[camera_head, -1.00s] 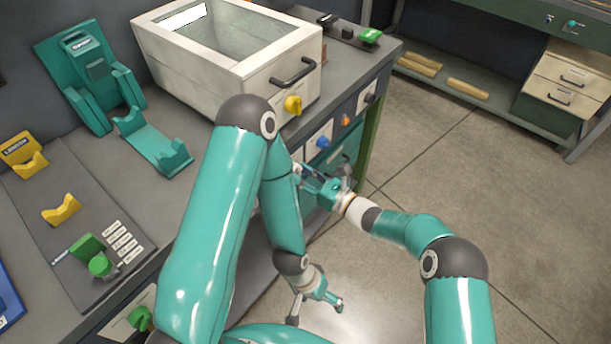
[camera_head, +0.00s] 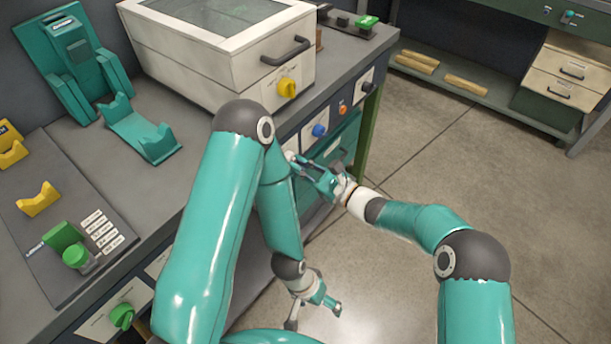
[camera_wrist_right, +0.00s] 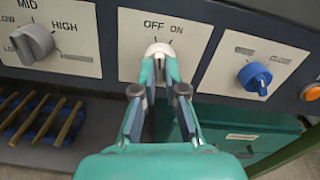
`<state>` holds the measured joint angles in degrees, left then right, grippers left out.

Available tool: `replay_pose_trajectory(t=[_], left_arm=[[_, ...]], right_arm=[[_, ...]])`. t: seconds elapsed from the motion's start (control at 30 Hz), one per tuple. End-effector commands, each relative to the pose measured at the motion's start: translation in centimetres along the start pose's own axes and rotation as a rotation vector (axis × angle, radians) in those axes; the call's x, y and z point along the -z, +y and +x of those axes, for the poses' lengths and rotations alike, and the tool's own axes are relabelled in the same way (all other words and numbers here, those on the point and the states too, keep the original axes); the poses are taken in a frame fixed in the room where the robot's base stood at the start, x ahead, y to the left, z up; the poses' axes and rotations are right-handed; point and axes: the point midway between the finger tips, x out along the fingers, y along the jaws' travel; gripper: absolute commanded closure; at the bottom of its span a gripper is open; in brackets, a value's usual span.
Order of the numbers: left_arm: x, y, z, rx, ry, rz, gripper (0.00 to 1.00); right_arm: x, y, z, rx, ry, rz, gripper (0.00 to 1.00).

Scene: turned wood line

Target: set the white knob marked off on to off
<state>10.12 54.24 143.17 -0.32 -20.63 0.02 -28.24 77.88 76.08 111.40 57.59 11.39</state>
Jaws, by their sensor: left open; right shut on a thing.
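The white knob (camera_wrist_right: 160,48) is on a pale panel under the words OFF and ON in the right wrist view. OFF is on the left and ON on the right. My right gripper (camera_wrist_right: 160,68) is shut on the knob, its fingertips on the knob's two sides. Which word the knob points to I cannot tell, as the fingers cover part of it. In the head view my right gripper (camera_head: 303,167) reaches the bench front, partly behind my left arm. My left gripper (camera_head: 318,304) is open and empty, low over the floor.
A grey knob (camera_wrist_right: 32,43) marked MID and HIGH is left of the white knob. A blue knob (camera_wrist_right: 256,76) and an orange button (camera_wrist_right: 311,91) are to its right. A teal drawer (camera_wrist_right: 245,135) lies below. A yellow knob (camera_head: 287,87) sits on the white box above.

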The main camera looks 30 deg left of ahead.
Motion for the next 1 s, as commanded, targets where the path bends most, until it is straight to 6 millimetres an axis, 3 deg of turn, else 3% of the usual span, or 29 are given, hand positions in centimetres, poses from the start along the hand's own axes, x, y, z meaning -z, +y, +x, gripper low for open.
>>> replay_pose_trajectory(t=[0.03, 0.4, 0.63, 1.0], left_arm=[[0.0, -0.6, 1.5, 0.0, 0.0, 0.0, 0.09], [0.0, -2.2, 6.0, 0.0, 0.0, 0.0, 0.09], [0.1, -2.6, 7.2, 0.0, 0.0, 0.0, 0.09], [0.1, -2.6, 7.3, 0.0, 0.0, 0.0, 0.09]], right_arm=[[-0.1, 0.1, 0.7, 0.003, -0.01, -0.055, 1.0], [-0.3, 0.0, 0.6, 0.006, -0.009, -0.318, 1.0], [-0.6, 0.0, 0.6, 0.005, -0.008, -0.397, 1.0], [-0.7, 0.0, 0.6, 0.005, -0.005, -0.418, 1.0]])
